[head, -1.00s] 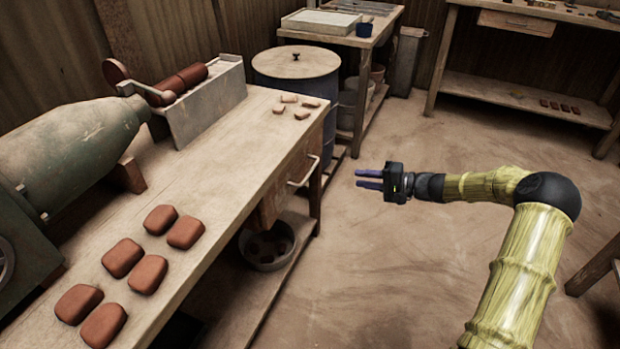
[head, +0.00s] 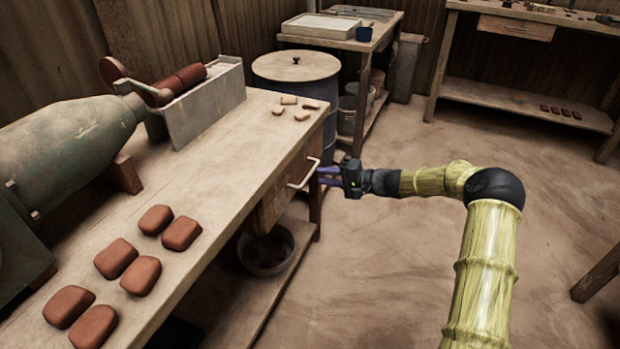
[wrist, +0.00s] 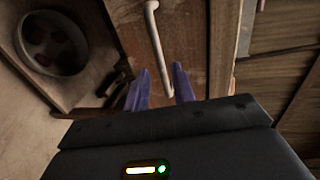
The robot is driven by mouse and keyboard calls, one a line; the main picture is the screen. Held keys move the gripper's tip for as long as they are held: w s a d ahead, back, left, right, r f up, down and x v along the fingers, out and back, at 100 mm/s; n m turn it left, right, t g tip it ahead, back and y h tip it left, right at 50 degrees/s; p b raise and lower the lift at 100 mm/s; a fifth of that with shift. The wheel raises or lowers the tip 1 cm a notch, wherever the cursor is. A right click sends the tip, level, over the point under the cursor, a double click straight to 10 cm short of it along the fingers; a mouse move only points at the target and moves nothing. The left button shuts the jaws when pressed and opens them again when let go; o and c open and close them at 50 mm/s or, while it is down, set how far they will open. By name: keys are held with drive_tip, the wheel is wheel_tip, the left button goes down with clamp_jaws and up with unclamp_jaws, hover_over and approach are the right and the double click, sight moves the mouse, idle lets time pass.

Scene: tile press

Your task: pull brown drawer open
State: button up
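The brown drawer (head: 270,205) is set under the top of the wooden workbench, and its front shows shut. It has a pale bar handle (head: 304,175). My gripper (head: 325,175) is just right of the handle, with its purple fingers pointing at it. In the wrist view the handle (wrist: 155,50) runs down toward the gap between the two fingertips (wrist: 161,72). The fingers are apart, one each side of the handle's lower end. I cannot tell whether they touch it.
Several red-brown tiles (head: 155,219) and small pale pieces (head: 303,114) lie on the workbench (head: 215,165). A blue barrel (head: 300,90) stands behind it. A round pot (head: 266,252) sits on the lower shelf. The floor to the right is open.

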sight(310, 173)
drive_tip(key=b+x, duration=0.1)
drive_tip(key=x, duration=0.4)
drive_tip(key=shift+w+a, duration=0.1)
drive_tip(key=shift+a, duration=0.15)
clamp_jaws()
